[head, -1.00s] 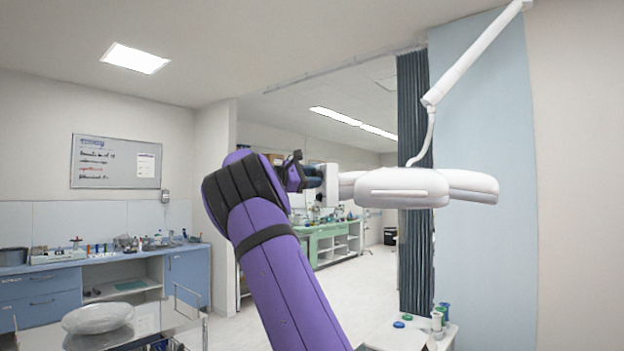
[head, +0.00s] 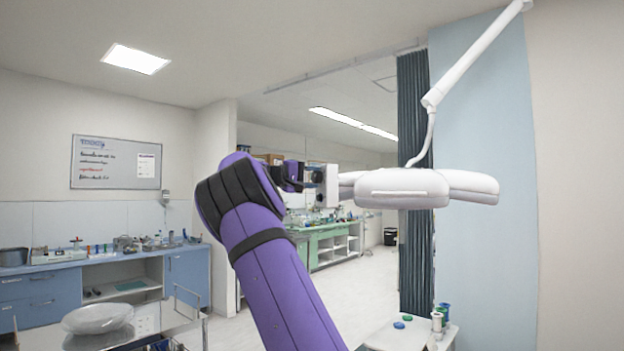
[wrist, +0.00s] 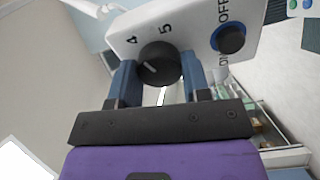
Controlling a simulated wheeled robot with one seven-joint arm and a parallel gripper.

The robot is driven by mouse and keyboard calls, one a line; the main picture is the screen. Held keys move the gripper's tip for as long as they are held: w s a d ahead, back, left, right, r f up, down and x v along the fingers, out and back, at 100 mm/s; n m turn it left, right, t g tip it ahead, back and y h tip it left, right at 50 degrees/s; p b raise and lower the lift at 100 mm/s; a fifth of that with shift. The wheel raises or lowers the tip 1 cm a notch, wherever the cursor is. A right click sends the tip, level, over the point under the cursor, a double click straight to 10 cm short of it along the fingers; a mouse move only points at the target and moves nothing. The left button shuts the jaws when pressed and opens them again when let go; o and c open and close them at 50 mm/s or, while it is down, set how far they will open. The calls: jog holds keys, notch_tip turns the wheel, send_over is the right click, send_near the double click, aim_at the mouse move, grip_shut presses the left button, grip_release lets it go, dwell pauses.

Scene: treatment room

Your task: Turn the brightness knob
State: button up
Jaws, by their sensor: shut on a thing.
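The brightness knob (wrist: 159,64) is a black round dial with a white pointer line, on a white control panel (wrist: 192,24) marked 4 and 5 beside it. My gripper (wrist: 160,72) has its two blue fingers on either side of the knob and is shut on it. A second dark knob with a blue ring (wrist: 228,39) sits by the word OFF to the right. In the head view, my gripper (head: 314,177) is at the panel's left side, and the knob is hidden there. The panel is at the left end of the white surgical lamp (head: 402,188).
The lamp hangs from a white ceiling arm (head: 470,60) before a blue wall panel and dark curtain (head: 415,130). A metal cart with a clear bowl (head: 98,318) stands lower left. A white side table with bottles (head: 440,322) stands lower right.

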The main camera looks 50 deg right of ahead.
jog(key=m, duration=0.5)
jog(key=shift+m, duration=2.4)
jog(key=o, duration=0.9)
jog(key=v, duration=1)
jog(key=shift+a, duration=0.45)
